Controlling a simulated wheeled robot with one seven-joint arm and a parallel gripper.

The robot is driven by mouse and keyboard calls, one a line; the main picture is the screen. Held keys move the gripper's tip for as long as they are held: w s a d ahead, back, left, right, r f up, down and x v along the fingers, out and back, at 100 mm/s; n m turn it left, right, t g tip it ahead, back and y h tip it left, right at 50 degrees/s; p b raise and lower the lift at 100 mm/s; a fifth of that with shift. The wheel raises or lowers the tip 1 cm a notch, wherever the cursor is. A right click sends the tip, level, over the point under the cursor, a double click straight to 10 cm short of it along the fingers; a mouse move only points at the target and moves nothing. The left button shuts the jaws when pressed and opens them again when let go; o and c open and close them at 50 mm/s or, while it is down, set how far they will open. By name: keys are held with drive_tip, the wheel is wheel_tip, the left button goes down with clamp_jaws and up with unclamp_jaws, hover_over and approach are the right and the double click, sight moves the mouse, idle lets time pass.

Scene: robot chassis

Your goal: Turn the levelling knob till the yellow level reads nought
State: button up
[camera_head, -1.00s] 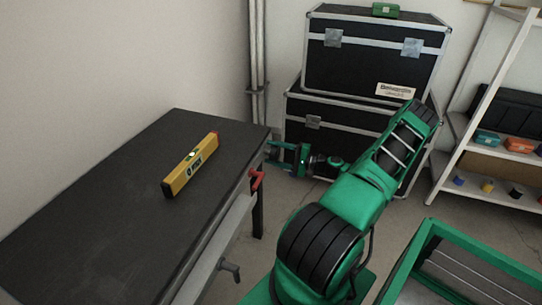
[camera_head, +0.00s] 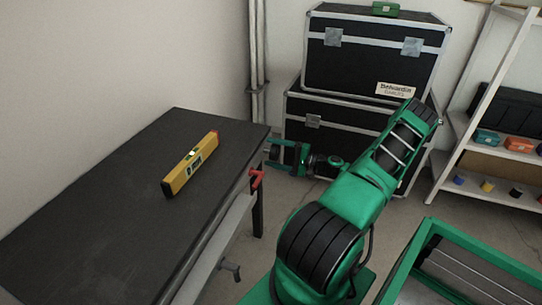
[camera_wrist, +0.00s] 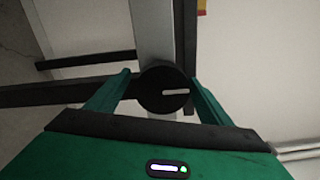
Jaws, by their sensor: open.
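The yellow level (camera_head: 190,164) lies on the dark tabletop near its right edge; its bubble reading is too small to tell. A round black knob (camera_wrist: 163,98) with a pale bar mark shows in the wrist view. My gripper (camera_wrist: 161,78) is open, with one green finger on each side of the knob. I cannot tell whether either finger touches it. In the head view my gripper (camera_head: 272,152) is at the far right end of the table (camera_head: 90,215), and the knob is not clearly visible there.
A red handle (camera_head: 257,178) and a dark handle (camera_head: 231,270) stick out from the table's right side. Black cases (camera_head: 365,65) stand stacked behind my arm. A white shelf (camera_head: 510,150) is at the right, with a green-framed crate (camera_head: 480,250) in front.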

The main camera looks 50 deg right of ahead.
drive_tip(key=v, duration=1)
drive_tip(key=shift+s, duration=0.35)
drive_tip(key=shift+d, duration=0.1)
drive_tip(key=w+a+r+n+g, duration=0.1)
drive_tip(key=a+r+n+g, duration=0.3)
drive_tip(key=a+g, duration=0.35)
drive_tip(key=a+r+n+g, duration=0.35)
drive_tip(key=a+g, duration=0.25)
drive_tip(key=a, duration=0.3)
drive_tip(key=s+a+r+n+g+h, duration=0.1)
drive_tip(key=s+a+r+h, duration=0.2)
drive_tip(key=s+a+r, duration=0.3)
drive_tip(key=s+a+r+n+g+h, duration=0.1)
drive_tip(key=s+a+r+g+h, duration=0.1)
drive_tip(key=s+a+r, duration=0.5)
drive_tip(key=s+r+h, duration=0.1)
drive_tip(key=s+r, duration=0.4)
drive_tip(key=s, duration=0.1)
drive_tip(key=shift+h, duration=0.4)
drive_tip(key=shift+r, duration=0.1)
